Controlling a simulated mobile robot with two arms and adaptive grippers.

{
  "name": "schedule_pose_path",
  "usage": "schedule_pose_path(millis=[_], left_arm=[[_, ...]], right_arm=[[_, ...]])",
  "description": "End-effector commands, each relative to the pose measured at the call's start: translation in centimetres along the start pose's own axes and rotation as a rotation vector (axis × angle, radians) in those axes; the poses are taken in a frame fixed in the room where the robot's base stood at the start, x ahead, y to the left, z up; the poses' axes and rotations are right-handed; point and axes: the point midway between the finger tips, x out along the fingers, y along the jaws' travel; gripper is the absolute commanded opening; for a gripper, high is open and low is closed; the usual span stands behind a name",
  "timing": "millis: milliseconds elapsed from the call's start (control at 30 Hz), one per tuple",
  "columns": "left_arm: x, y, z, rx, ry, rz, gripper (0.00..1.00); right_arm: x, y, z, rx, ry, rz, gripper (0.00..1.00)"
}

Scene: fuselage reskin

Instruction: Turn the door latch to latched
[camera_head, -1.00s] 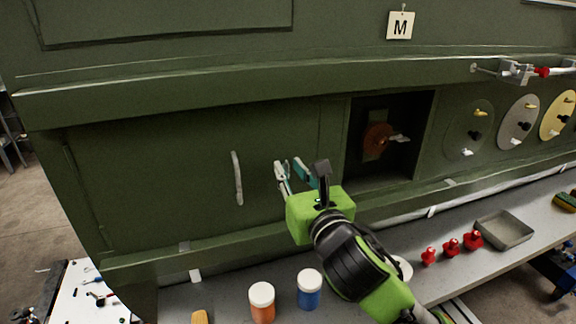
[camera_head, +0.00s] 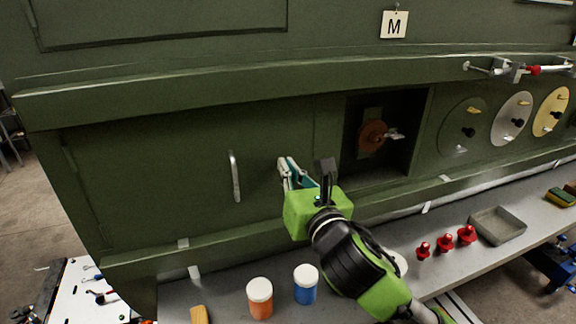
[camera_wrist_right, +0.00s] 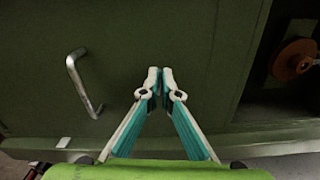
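The green door panel (camera_head: 150,170) is closed flush in the fuselage side, with a pale bar handle (camera_head: 235,176) upright on it. The handle also shows at the left of the right wrist view (camera_wrist_right: 84,84). My right gripper (camera_head: 286,168) is at the panel, right of the handle and apart from it. In the right wrist view its two fingertips (camera_wrist_right: 160,78) are together, with only a thin gap. I cannot make out a separate latch; anything small at the fingertips is hidden by them. My left gripper is not in view.
Right of the gripper is an open recess (camera_head: 410,165) with a rust-coloured disc (camera_head: 372,136) and small lever. Below, a grey shelf (camera_head: 225,300) carries an orange jar (camera_head: 260,300), a blue jar (camera_head: 305,286), red knobs (camera_head: 445,245) and a grey tray (camera_head: 498,226).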

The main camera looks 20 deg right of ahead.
Motion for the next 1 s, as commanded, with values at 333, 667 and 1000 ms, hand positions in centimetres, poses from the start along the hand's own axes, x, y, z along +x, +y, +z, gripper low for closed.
schedule_pose_path(millis=[333, 667, 1000], left_arm=[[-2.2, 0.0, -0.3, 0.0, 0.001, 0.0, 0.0], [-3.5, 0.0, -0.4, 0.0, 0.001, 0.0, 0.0], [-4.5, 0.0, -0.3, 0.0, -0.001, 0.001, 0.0]], right_arm=[[0.1, -0.4, 0.1, 0.303, 0.004, -0.003, 0.0], [0.0, -0.7, -0.2, 0.618, 0.003, -0.003, 0.0], [0.0, -0.9, -0.4, 0.943, 0.001, -0.003, 0.0]])
